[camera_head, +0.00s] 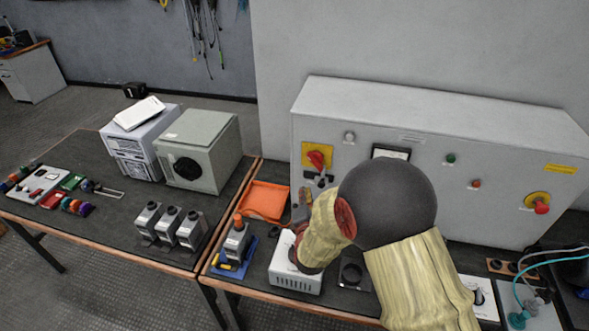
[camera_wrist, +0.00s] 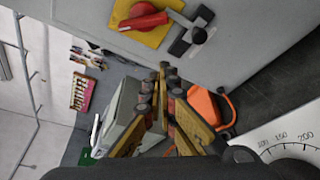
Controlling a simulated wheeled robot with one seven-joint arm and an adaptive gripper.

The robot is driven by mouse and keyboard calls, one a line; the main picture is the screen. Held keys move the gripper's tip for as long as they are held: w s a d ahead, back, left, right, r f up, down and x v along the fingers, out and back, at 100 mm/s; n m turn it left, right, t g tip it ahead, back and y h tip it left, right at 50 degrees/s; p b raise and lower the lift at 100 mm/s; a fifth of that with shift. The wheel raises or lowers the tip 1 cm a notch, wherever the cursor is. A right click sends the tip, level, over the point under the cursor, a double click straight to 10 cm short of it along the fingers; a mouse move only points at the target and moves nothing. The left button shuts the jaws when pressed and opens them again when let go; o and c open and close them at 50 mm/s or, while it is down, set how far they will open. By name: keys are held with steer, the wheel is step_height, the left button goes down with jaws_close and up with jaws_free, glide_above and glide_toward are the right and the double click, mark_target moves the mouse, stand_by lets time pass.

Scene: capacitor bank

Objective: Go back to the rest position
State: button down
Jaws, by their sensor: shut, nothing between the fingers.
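My arm reaches in from the lower right in the head view, over the right table. My gripper (camera_head: 303,203) is partly hidden by my own wrist there and points toward the grey cabinet (camera_head: 450,120). In the wrist view my gripper (camera_wrist: 165,72) has its fingers together and holds nothing. The red switch on a yellow plate (camera_wrist: 145,20) lies beyond the fingertips in that view. It also shows on the cabinet front in the head view (camera_head: 316,158). The fingers appear apart from it.
An orange tray (camera_head: 264,200) lies left of my gripper. A white vented box (camera_head: 295,272) stands under my wrist. A capacitor on a blue stand (camera_head: 236,243) is left of it. Several capacitors (camera_head: 190,231) and a grey-green box (camera_head: 200,150) stand on the left table.

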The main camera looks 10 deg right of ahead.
steer(key=s+a+r+m+g+y, duration=0.25)
steer(key=s+r+m+g, duration=0.25)
steer(key=s+r+m, duration=0.75)
steer(key=s+d+r+m+g, duration=0.2)
steer(key=s+m, duration=0.3)
steer(key=s, duration=0.7)
steer(key=s+d+r+m+g, duration=0.3)
steer(key=s+m, duration=0.2)
steer(key=s, duration=0.7)
steer(key=shift+s, duration=0.25)
steer(key=c, duration=2.6)
jaws_free()
steer(key=shift+r, duration=0.1)
